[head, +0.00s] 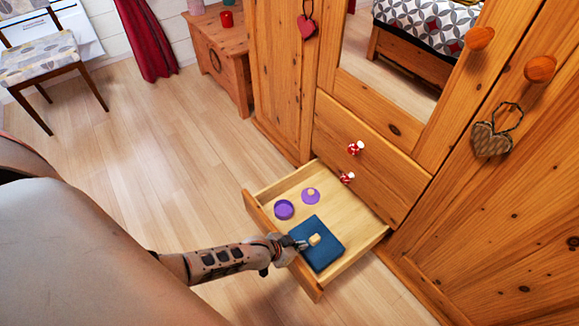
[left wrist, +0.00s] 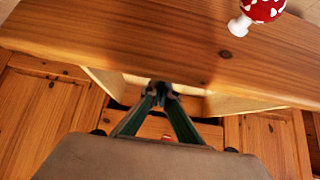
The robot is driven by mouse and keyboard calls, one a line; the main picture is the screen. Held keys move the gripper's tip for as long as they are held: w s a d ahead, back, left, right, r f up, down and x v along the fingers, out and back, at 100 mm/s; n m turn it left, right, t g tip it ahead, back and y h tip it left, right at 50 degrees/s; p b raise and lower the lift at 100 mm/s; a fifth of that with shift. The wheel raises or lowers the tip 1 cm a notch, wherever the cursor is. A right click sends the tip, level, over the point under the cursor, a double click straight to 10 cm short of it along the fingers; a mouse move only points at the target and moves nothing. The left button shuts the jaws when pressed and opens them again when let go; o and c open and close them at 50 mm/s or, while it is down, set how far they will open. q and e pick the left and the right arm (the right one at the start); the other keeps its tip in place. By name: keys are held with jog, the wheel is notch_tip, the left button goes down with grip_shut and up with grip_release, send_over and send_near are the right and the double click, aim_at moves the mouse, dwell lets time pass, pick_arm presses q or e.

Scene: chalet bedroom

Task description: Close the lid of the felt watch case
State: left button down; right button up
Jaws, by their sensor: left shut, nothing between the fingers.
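The felt watch case (head: 326,253) is a dark blue, flat-looking square in the open drawer, in the head view. A small tan piece (head: 314,239) sits on it, near the middle. I cannot tell from this angle whether the lid stands at all apart from the base. My left gripper (head: 302,244) is shut and empty at the left edge of the case, close to the tan piece; whether it touches is unclear. In the left wrist view its fingertips (left wrist: 160,88) meet, and the case cannot be made out. My right gripper is not in view.
The pulled-out drawer (head: 256,216) also holds a purple round box (head: 284,209) and a purple disc (head: 310,195) with a tan knob.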

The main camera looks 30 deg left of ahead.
pick_arm(q)
jog(key=v, duration=1.1)
jog(key=shift+a+r, duration=0.1)
